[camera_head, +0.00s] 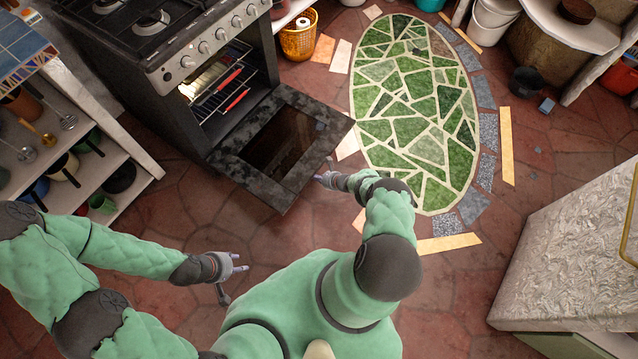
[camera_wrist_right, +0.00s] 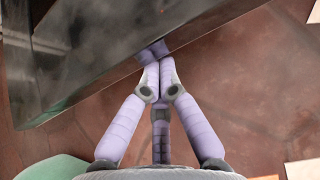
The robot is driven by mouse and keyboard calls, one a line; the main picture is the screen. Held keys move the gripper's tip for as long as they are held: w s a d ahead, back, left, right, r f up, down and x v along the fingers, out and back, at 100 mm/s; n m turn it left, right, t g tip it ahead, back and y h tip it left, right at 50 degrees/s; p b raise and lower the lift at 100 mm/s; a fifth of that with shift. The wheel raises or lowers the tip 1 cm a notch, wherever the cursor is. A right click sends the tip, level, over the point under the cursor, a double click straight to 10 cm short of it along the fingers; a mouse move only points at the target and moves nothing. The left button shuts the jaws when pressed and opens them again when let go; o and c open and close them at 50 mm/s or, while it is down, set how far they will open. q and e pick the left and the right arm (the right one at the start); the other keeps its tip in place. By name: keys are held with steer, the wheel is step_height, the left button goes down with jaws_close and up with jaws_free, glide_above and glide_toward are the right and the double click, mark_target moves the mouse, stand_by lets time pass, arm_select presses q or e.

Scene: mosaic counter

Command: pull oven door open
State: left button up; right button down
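The oven (camera_head: 180,70) stands at the upper left with its dark door (camera_head: 282,145) swung down, lying roughly flat, and the rack inside exposed. My right gripper (camera_head: 322,180) is at the door's right-hand edge. In the right wrist view its fingers (camera_wrist_right: 155,60) are drawn together, with the tips at the edge of the dark door (camera_wrist_right: 90,60). I cannot tell whether they touch it; nothing shows between them. My left gripper (camera_head: 236,275) is open and empty over the floor, in front of the door and apart from it.
A white shelf unit (camera_head: 130,185) with pots stands left of the oven. A green mosaic inlay (camera_head: 420,110) lies on the floor to the right. A pale counter (camera_head: 575,255) is at the right, and an orange basket (camera_head: 298,38) beside the oven. Red floor in front is clear.

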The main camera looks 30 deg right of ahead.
stand_by(0.3)
step_height(320, 180, up, 16)
steer(key=w+g+p, duration=0.2)
steer(key=p, duration=1)
steer(key=shift+w+a+f+h, duration=0.2)
steer(key=shift+w+a+h, duration=0.2)
steer(key=shift+s+f, duration=0.1)
steer(key=shift+f, duration=0.15)
steer(key=shift+s+d+f+b, duration=0.1)
steer(key=shift+s+f+b, duration=0.05)
steer(key=shift+f+b, duration=0.35)
steer(key=shift+s+d+f+b, duration=0.1)
steer(key=shift+f+b, duration=0.3)
steer(key=shift+b, duration=0.2)
steer(key=p+v, duration=0.3)
steer(key=v, duration=0.6)
steer(key=shift+s+f+p, duration=0.2)
steer(key=shift+s+p, duration=0.15)
steer(key=shift+p, duration=0.05)
